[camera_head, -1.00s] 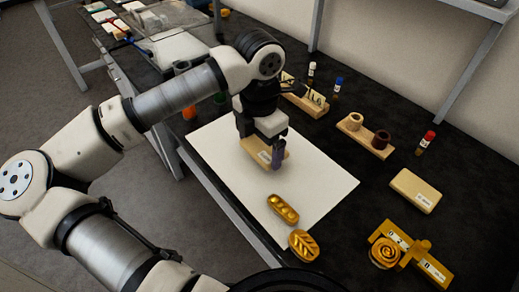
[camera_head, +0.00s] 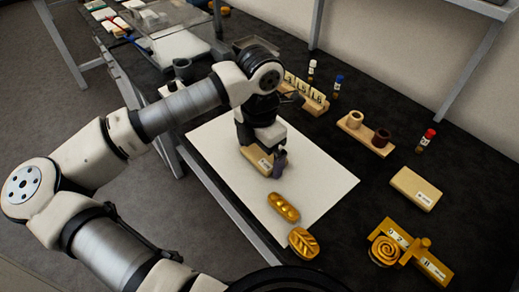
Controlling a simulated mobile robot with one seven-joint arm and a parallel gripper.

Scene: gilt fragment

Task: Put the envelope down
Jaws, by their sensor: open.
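A tan, flat, block-like piece with a small white label (camera_head: 256,162), which I take to be the envelope, is at the middle of the white sheet (camera_head: 325,178). It appears to rest on the sheet, partly hidden by my gripper. My gripper (camera_head: 272,157) points down right over it and is open. One dark finger shows at the piece's right end; the other is hidden. I cannot tell whether the fingers touch the piece.
Two gold ornaments (camera_head: 284,207) (camera_head: 302,242) lie near the sheet's front edge. To the right are a similar tan block (camera_head: 416,188), a gold spiral piece on a bracket (camera_head: 386,251), a wooden holder (camera_head: 365,133) and small capped vials (camera_head: 426,141). The sheet's right part is clear.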

